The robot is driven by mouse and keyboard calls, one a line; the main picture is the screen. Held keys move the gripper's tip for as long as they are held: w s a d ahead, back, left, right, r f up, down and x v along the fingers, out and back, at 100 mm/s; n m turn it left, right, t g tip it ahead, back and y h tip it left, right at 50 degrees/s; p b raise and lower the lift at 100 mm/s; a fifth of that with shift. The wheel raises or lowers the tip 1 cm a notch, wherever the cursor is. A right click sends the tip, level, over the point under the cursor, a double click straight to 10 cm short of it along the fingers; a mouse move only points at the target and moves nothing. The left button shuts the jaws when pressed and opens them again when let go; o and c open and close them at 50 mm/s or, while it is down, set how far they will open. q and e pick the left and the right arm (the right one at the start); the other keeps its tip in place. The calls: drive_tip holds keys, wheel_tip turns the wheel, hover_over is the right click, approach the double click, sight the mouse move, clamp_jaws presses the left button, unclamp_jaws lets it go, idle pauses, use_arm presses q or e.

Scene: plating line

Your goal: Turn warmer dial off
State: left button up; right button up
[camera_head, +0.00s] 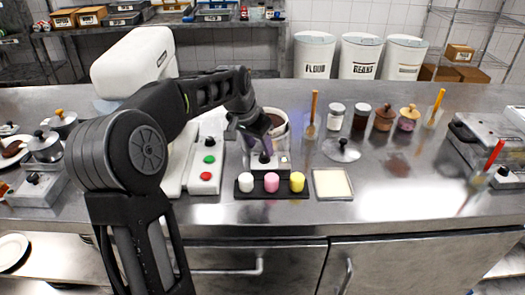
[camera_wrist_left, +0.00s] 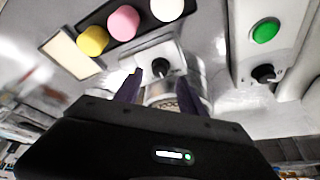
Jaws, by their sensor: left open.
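The warmer (camera_head: 270,165) stands on the steel counter with a round pot on top. Its black dial (camera_head: 264,157) is on the front face; the dial also shows in the left wrist view (camera_wrist_left: 161,67). My left gripper (camera_head: 255,138) is above and in front of the warmer. In the left wrist view its two purple fingers (camera_wrist_left: 160,88) are apart, with the dial just beyond and between their tips. The fingers look open and empty; I cannot tell whether one touches the dial. My right gripper is not in view.
A black tray with white, pink and yellow cups (camera_head: 271,184) sits just in front of the warmer. A white machine with green and red buttons (camera_head: 207,168) stands left. A cream square board (camera_head: 332,184) lies right. Jars (camera_head: 360,117) and a lid (camera_head: 341,151) stand further right.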

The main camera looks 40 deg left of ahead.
sight(264, 155)
use_arm(q)
drive_tip(key=x, duration=0.4)
clamp_jaws()
idle(0.5)
